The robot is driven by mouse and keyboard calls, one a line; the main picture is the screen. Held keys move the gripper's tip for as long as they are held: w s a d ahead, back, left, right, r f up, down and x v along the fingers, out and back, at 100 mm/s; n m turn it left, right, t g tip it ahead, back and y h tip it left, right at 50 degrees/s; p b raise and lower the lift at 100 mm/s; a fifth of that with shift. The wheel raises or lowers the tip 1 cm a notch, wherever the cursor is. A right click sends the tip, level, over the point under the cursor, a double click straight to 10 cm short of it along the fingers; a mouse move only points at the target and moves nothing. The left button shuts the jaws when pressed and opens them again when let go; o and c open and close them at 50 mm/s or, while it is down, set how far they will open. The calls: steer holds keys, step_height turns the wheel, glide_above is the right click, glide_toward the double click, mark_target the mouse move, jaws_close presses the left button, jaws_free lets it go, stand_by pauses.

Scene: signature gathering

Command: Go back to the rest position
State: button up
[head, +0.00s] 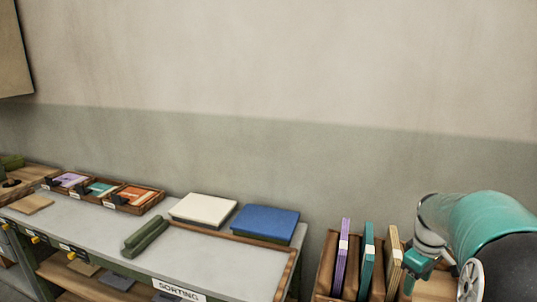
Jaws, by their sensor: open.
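My gripper (412,276) is at the lower right, at the end of my teal and white arm. It is open and points down. It is close beside a tan book (394,262), which stands upright in a wooden holder (326,262). I cannot tell whether the gripper touches the tan book. A teal book (367,262) and a purple book (341,256) stand upright in the same holder, left of the tan one. My arm hides part of the holder's right side.
A grey sorting table (100,231) fills the lower left. A plain wall (280,130) stands behind; the space above the table is clear.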

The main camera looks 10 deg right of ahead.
steer(key=s+a+r+m+t, duration=0.1)
steer(key=s+a, duration=0.4)
steer(key=a, duration=1.1)
steer(key=s+a+r+m+t+y, duration=0.1)
steer(key=s+a+r+t, duration=0.3)
steer(key=a, duration=1.2)
step_height(320, 180, up, 2)
steer(key=shift+s+r+m, duration=0.15)
steer(key=shift+s+m, duration=0.55)
steer(key=shift+s, duration=0.3)
steer(key=c, duration=0.4)
steer(key=shift+d, duration=0.1)
steer(key=shift+c, duration=0.2)
steer(key=shift+d, duration=0.1)
